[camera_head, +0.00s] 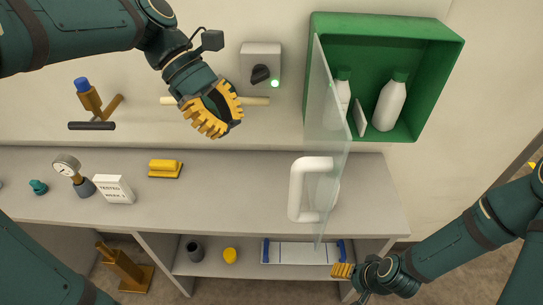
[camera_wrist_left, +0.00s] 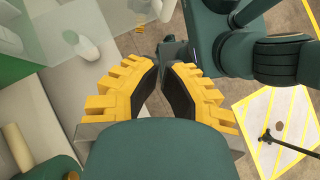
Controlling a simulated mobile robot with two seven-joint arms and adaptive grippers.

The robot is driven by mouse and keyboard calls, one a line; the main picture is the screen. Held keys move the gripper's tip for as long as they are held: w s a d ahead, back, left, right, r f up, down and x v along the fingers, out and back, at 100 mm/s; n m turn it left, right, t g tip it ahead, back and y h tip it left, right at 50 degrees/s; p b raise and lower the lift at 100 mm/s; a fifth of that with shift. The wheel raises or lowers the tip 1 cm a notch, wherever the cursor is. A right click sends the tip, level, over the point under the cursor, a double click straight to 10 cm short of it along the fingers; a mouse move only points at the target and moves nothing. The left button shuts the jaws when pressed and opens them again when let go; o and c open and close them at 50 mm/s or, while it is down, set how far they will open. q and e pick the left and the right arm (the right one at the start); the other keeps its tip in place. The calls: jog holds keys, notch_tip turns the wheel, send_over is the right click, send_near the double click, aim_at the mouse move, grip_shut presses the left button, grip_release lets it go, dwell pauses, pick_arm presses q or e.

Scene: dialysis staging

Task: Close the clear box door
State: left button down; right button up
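The green wall box (camera_head: 440,46) is at the upper right in the head view, with white bottles (camera_head: 390,102) inside. Its clear door (camera_head: 325,135) stands open, swung out from the box's left side. A large white handle (camera_head: 297,190) is on the door's lower part. The door also shows at the upper left of the left wrist view (camera_wrist_left: 60,22).
A grey counter (camera_head: 235,200) runs below the box, with a yellow block (camera_head: 165,167), a gauge (camera_head: 67,165) and a white sign (camera_head: 114,188). A wall switch (camera_head: 261,65) and a pale bar (camera_head: 255,101) are near my left gripper. A lower shelf holds a white-blue tray (camera_head: 303,252).

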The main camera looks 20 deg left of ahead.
pick_arm(q)
jog(key=d+r+b+x, duration=0.1)
jog(key=d+r+x, duration=0.1)
jog(key=x, duration=1)
jog(key=shift+s+f, duration=0.25)
jog(key=shift+s, duration=0.1)
jog(key=shift+d, duration=0.3)
